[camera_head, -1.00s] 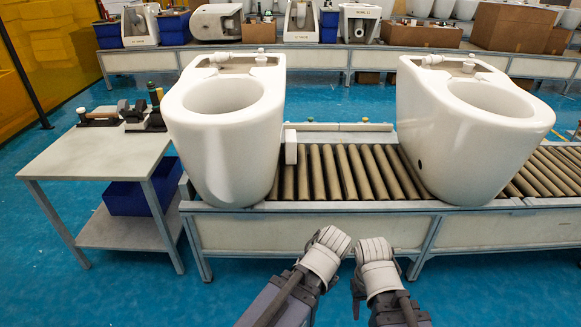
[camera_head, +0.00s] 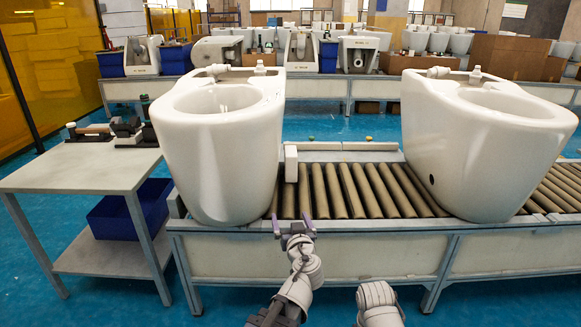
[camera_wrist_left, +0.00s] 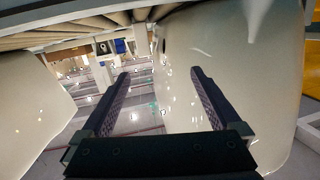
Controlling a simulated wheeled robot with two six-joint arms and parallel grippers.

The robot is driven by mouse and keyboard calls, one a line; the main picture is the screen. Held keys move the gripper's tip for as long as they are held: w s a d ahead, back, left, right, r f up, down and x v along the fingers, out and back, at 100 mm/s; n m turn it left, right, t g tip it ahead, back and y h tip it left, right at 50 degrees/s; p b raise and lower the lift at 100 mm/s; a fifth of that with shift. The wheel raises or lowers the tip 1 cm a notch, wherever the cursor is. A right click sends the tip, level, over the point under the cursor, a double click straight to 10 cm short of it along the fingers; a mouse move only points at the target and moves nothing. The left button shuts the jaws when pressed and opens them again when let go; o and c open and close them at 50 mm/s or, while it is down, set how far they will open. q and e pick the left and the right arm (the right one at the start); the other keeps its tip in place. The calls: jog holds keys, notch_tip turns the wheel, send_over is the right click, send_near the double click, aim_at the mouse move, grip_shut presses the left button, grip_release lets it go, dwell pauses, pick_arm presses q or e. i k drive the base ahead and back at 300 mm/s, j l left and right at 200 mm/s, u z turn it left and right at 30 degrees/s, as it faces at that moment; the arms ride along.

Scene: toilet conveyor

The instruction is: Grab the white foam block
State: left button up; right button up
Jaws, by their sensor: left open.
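The white foam block (camera_head: 291,163) is a small upright white piece on the conveyor, close to the right side of the left toilet bowl (camera_head: 222,150). My left gripper (camera_head: 294,219) is open and empty at the conveyor's front edge, below and in front of the block. In the left wrist view its two dark fingers (camera_wrist_left: 158,92) are spread apart with nothing between them. I cannot make out the foam block in that view. My right arm shows at the bottom of the head view, but its gripper does not.
A second toilet bowl (camera_head: 470,150) stands to the right on the conveyor rollers (camera_head: 345,190). A side table (camera_head: 75,166) with tools stands at the left. Another bench with toilets and boxes runs along the back.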

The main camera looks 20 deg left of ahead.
aim_at(290, 155)
jog(key=i+j, duration=0.2)
jog(key=i, duration=0.2)
jog(key=i+j, duration=0.25)
jog(key=i, duration=0.2)
